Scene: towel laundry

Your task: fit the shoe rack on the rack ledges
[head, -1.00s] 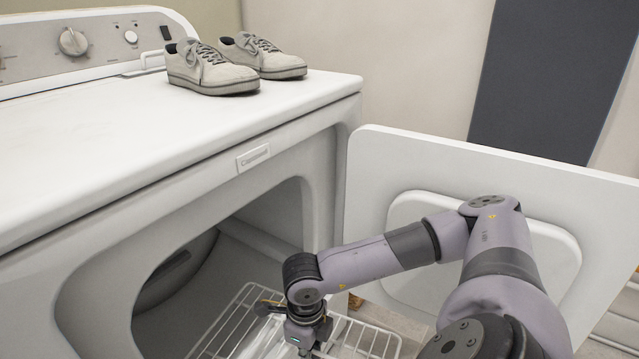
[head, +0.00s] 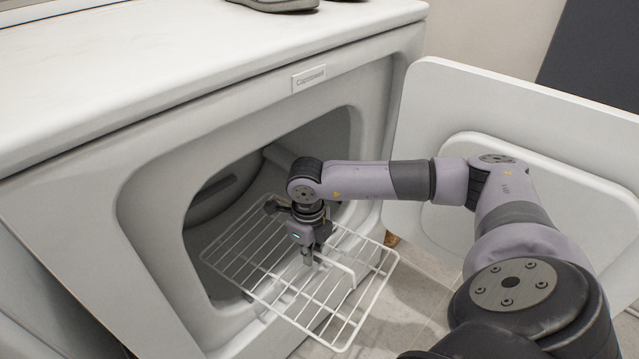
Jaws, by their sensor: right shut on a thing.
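The shoe rack (head: 347,302) is a white wire grid. It lies roughly level, partly inside the dryer opening, with its near right part sticking out in front. My right gripper (head: 308,258) points down at the middle of the rack and is shut on it. The dryer (head: 150,206) is white, with a rounded front opening and a dark drum (head: 213,192) inside. The rack ledges cannot be made out. My left gripper is not in view.
The dryer door (head: 435,110) stands wide open to the right, behind my right arm.

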